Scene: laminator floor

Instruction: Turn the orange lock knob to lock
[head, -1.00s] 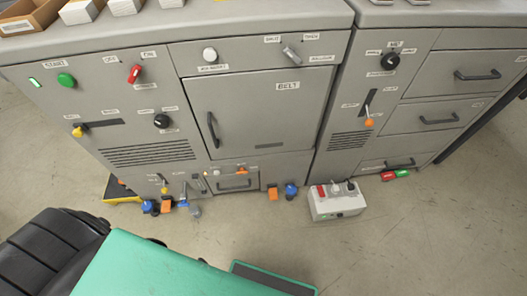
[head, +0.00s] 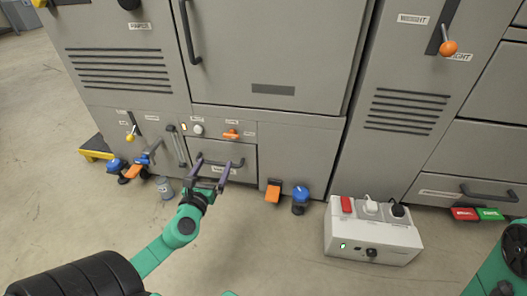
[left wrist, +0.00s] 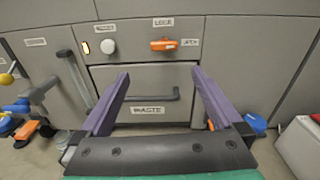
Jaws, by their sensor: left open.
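The orange lock knob (head: 231,134) sits on the low grey panel above the waste drawer (head: 222,158). In the left wrist view the knob (left wrist: 163,45) lies roughly crosswise beside a LOCK label. My left gripper (head: 211,170) is in front of the drawer, below the knob and apart from it. In the left wrist view its two purple fingers (left wrist: 161,76) are spread and empty, with the knob beyond and between them. Part of my right arm shows at the lower right of the head view, but its gripper does not.
A round white knob (head: 197,130) is left of the orange one, and a dark drawer handle (left wrist: 150,95) is below it. Orange and blue pedals (head: 300,196) stand on the floor. A white switch box (head: 372,238) stands to the right.

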